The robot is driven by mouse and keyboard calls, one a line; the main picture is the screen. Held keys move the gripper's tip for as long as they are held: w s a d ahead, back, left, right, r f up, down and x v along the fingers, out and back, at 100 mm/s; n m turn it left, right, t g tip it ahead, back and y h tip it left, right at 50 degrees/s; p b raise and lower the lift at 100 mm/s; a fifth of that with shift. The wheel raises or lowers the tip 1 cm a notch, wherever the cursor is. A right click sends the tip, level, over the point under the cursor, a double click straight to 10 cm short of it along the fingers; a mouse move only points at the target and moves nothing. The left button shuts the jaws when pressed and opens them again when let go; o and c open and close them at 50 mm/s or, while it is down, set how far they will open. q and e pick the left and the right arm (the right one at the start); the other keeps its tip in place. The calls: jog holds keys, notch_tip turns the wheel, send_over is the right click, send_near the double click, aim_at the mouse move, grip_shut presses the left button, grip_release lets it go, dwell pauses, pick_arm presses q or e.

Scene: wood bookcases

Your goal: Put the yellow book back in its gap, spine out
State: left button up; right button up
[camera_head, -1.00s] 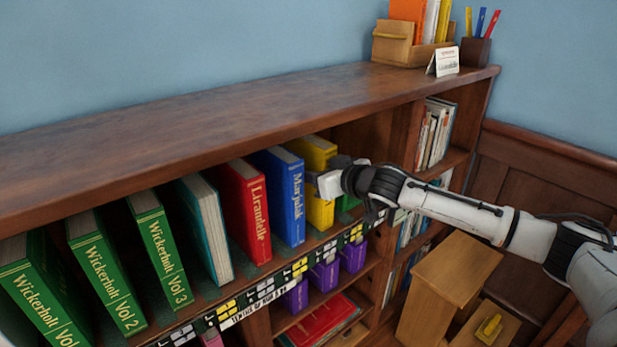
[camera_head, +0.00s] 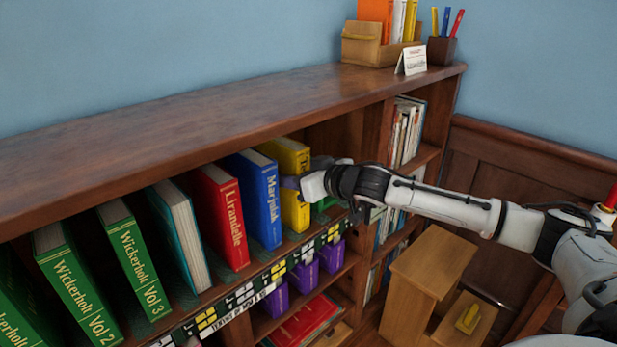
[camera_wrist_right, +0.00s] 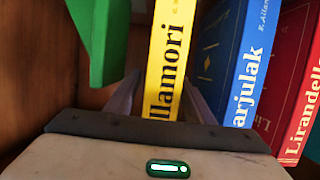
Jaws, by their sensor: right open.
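The yellow book (camera_head: 292,157) stands upright on the upper shelf, to the right of the blue book (camera_head: 262,205). Its lettered spine faces out, and it also shows in the right wrist view (camera_wrist_right: 170,50). My right gripper (camera_head: 290,183) is at the spine, with its jaws open. In the wrist view its fingers (camera_wrist_right: 160,92) lie on either side of the lower spine; whether they touch it I cannot tell. A green book (camera_wrist_right: 100,40) is on the other side of the yellow one, mostly hidden by my gripper in the head view. My left gripper is not in view.
A red book (camera_head: 222,215), a teal book (camera_head: 180,235) and several green volumes (camera_head: 135,260) stand further left. A labelled strip (camera_head: 270,277) runs along the shelf edge. A wooden step stool (camera_head: 430,265) stands on the floor below my right arm.

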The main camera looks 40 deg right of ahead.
jog(key=shift+a+p+v, duration=0.35)
jog(key=shift+p+v, duration=1.95)
jog(key=shift+v, duration=2.4)
jog(key=s+a+f+g, duration=0.15)
jog(key=s+f, duration=0.25)
jog(key=f, duration=0.4)
jog(key=s+a+f+g, duration=0.1)
jog(key=s+a+f, duration=0.25)
jog(key=f, duration=0.45)
jog(key=s+a+f+g, duration=0.1)
jog(key=s+a+f, duration=0.1)
jog(key=s+f, duration=0.45)
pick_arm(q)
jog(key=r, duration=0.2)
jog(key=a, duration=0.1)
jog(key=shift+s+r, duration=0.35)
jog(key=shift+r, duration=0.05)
pick_arm(e)
jog(key=s+a+f+g, duration=0.1)
jog(key=s+a+f, duration=0.4)
jog(key=a, duration=0.3)
jog(key=s+a+f+n+g+y, duration=0.1)
jog(key=s+a+f, duration=0.5)
jog(key=a, duration=0.3)
jog(key=shift+g, duration=0.35)
